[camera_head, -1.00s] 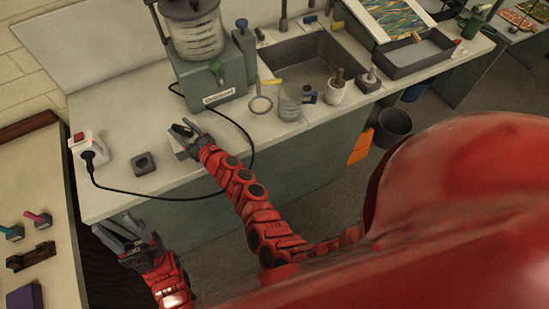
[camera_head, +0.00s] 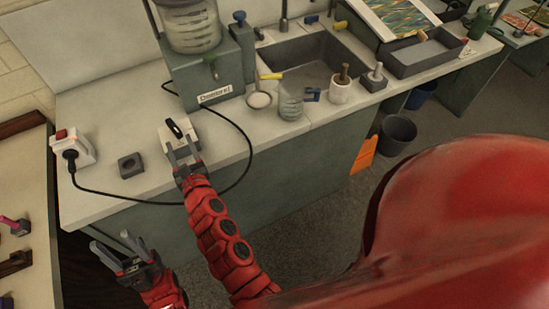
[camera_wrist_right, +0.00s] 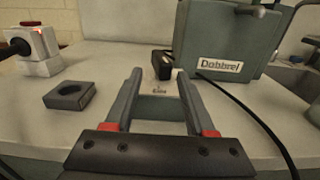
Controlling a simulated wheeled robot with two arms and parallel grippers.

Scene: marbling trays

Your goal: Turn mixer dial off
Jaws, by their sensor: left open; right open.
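A white box (camera_head: 188,137) with a black knob (camera_head: 174,127), apparently the mixer dial, sits on the counter in front of the grey mixer (camera_head: 207,75). In the right wrist view the knob (camera_wrist_right: 162,64) stands on the box (camera_wrist_right: 158,88), ahead of and between my fingers. My right gripper (camera_head: 182,151) is open at the near side of the box, with the knob just beyond its fingertips; whether a finger touches the box is unclear. My left gripper (camera_head: 110,242) is open and empty, low in front of the counter's edge.
A white switch box (camera_head: 72,147) with a red button and black plug stands at left; its cable crosses the counter. A dark square block (camera_head: 131,165) lies between. A glass beaker (camera_head: 291,103) and sink (camera_head: 310,58) are to the right.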

